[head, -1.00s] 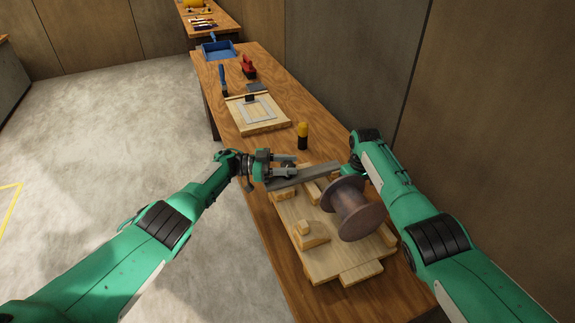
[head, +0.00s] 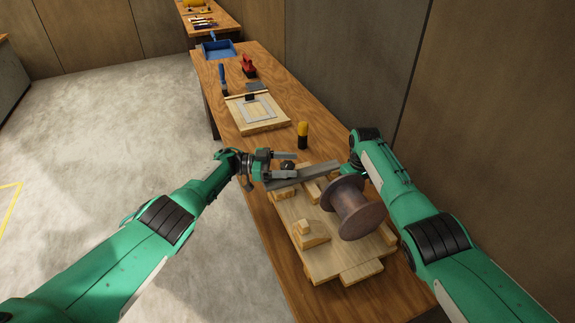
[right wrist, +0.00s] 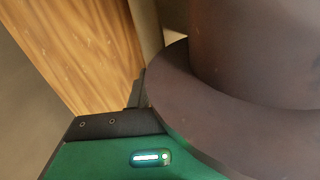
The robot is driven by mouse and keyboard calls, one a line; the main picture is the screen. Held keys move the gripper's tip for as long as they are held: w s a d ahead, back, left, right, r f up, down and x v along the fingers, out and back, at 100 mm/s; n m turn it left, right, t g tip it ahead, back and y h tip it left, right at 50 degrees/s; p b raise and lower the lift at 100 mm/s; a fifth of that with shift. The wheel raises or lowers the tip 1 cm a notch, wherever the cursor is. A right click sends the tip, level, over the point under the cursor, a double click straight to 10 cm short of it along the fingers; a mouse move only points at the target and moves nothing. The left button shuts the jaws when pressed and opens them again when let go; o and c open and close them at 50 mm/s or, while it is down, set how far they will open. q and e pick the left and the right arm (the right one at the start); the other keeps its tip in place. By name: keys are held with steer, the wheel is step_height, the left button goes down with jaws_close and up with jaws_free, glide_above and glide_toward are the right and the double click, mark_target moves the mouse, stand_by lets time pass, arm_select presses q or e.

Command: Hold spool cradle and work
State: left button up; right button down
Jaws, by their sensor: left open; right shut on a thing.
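A brown steel reel (head: 352,208) lies with its axis roughly level over the pale wooden cradle (head: 318,262). It hides part of the cradle; I cannot tell whether it rests on it. My right gripper (head: 347,172) is at the reel's far flange and looks shut on its rim, its fingertips mostly hidden. The right wrist view shows the flange (right wrist: 180,95) close against the dark finger. A grey bar (head: 305,175) lies across the far end of the cradle. My left gripper (head: 286,164) is open at the bar's left end, with a small dark round thing between or behind its fingers.
A yellow-and-black cylinder (head: 303,135) stands beyond the cradle. Farther along the wooden bench (head: 283,240) are a wooden board with a pale frame (head: 258,108), a red tool (head: 249,66) and a blue tray (head: 217,49). The wall runs along the bench's right side.

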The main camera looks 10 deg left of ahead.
arm_select(q)
steer(key=s+a, duration=0.1)
steer(key=a, duration=1.1)
steer(key=shift+s, duration=0.3)
steer(key=shift+d, duration=0.1)
steer(key=w+d+f+n+t+y, duration=0.2)
steer(key=w+f+n+t+y, duration=0.2)
steer(key=w+t, duration=0.25)
steer(key=s+d+r+n+t+y, duration=0.2)
steer(key=s+d+n+t+y, duration=0.25)
steer(key=s, duration=0.35)
steer(key=s+d+r+n+t+y, duration=0.2)
steer(key=s+d+n+t+y, duration=0.15)
steer(key=s+n+y, duration=0.35)
steer(key=shift+m+t+h, duration=0.45)
steer(key=shift+m+h, duration=0.1)
steer(key=w, duration=0.3)
steer(key=w+d, duration=0.1)
steer(key=w, duration=0.6)
steer(key=shift+w+d, duration=0.1)
steer(key=shift+d, duration=0.3)
